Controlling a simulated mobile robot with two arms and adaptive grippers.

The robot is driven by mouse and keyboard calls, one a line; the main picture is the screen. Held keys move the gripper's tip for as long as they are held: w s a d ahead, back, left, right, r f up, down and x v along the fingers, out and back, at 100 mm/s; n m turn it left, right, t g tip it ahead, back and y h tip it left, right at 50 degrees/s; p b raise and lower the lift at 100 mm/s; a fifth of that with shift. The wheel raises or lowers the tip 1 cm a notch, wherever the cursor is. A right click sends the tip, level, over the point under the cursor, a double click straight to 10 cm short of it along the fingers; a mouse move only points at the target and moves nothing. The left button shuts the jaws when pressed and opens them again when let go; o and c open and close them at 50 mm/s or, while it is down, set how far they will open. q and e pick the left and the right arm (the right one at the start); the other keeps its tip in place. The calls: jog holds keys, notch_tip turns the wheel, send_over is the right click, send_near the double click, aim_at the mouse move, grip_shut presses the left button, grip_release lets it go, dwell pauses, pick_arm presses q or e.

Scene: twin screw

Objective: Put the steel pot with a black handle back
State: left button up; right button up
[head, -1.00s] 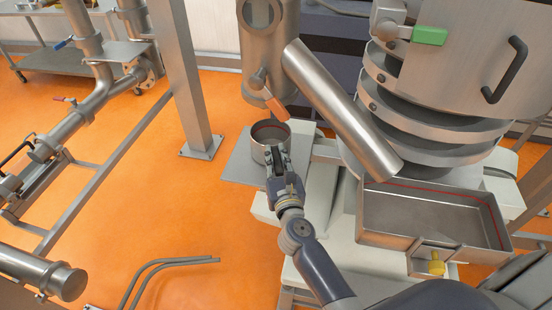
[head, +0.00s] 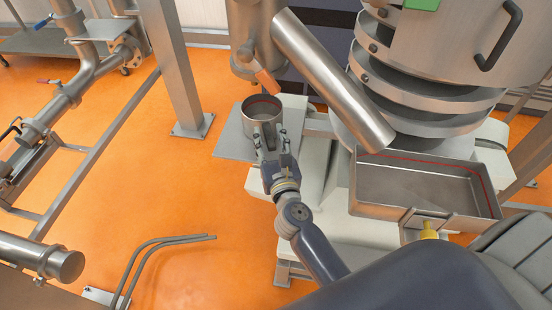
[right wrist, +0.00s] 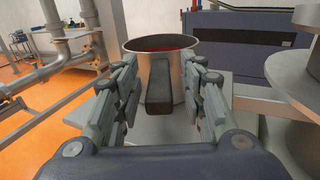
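The steel pot (head: 250,118) stands upright on a flat grey plate (head: 230,143), below the orange-tipped outlet. Red shows inside it, near the rim. In the right wrist view the pot (right wrist: 180,65) is straight ahead, with its black handle (right wrist: 158,92) pointing toward me. My right gripper (head: 267,138) is open at the pot's near side. In the right wrist view its fingers (right wrist: 165,95) lie on both sides of the handle, with gaps between. My left gripper is not in view.
A steel outlet with an orange tip (head: 266,82) hangs just above and behind the pot. A slanted steel tube (head: 330,80) is to its right. A rectangular steel tray (head: 400,212) stands further right.

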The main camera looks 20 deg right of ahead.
jog(key=s, duration=0.3)
jog(key=s+a+b, duration=0.1)
jog(key=s, duration=0.1)
jog(key=s+b, duration=0.1)
jog(key=s, duration=0.2)
jog(key=shift+s+a+f, duration=0.1)
jog(key=shift+s+a, duration=0.2)
jog(key=shift+s+a+b, duration=0.1)
jog(key=shift+s+b, duration=0.2)
jog(key=shift+s, duration=0.05)
